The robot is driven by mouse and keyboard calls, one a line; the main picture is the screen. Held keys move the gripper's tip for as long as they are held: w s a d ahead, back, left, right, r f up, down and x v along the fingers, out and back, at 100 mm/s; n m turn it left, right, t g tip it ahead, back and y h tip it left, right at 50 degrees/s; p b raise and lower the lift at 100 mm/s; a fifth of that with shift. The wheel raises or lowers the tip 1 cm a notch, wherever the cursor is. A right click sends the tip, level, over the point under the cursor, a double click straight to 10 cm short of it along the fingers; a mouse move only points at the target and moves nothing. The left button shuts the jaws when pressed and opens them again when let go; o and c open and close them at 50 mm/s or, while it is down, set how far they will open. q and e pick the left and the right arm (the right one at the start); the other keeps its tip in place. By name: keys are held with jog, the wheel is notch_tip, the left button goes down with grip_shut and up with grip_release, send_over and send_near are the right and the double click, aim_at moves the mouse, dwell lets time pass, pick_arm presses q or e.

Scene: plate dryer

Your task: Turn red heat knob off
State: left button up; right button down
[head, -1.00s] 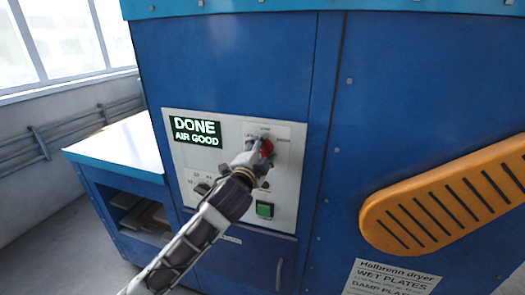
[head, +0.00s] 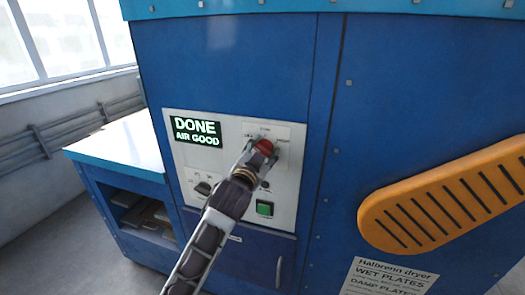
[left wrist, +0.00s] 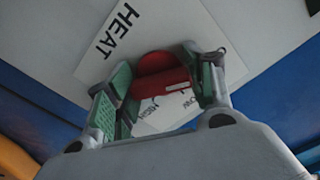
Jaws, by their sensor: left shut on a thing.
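The red heat knob (head: 264,147) sits at the upper right of the pale control panel (head: 283,190) on the blue dryer. My left gripper (head: 257,151) is at the knob, its fingers shut around it. In the left wrist view the red knob (left wrist: 161,75) lies between the two green-padded fingers of the left gripper (left wrist: 160,88), beside the word HEAT. The fingers hide part of the scale markings, so the knob's setting is hard to read. My right gripper is not in view.
A green-lit display (head: 197,132) reads DONE, AIR GOOD. Below the knob are a green button (head: 265,208) and a dark selector knob (head: 203,188). A yellow slotted piece (head: 440,200) sticks out at right; a white-topped bench (head: 118,146) stands at left.

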pick_arm(q)
jog(key=shift+f, duration=0.1)
jog(key=o, duration=1)
jog(key=shift+o, duration=0.2)
jog(key=shift+s, duration=0.1)
jog(key=v, duration=1.2)
